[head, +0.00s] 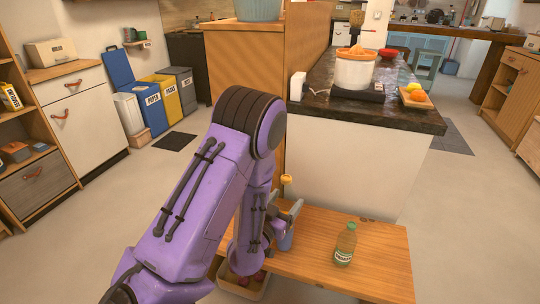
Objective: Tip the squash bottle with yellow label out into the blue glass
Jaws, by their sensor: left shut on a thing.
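My left gripper (286,211) is shut around an upright bottle at the left part of the low wooden bench. The bottle's yellow top (287,180) shows above the fingers; its label is hidden by the gripper, so I cannot read it. A blue glass (285,241) shows just below the gripper, partly covered by it. I cannot tell whether the bottle touches the bench or the glass. My right gripper is not in view.
A second bottle with a green cap and green label (345,245) stands upright on the wooden bench (385,262), right of my left gripper. A bin (256,290) is under the bench's left end. A dark counter (410,118) with a juicer (355,68) rises behind.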

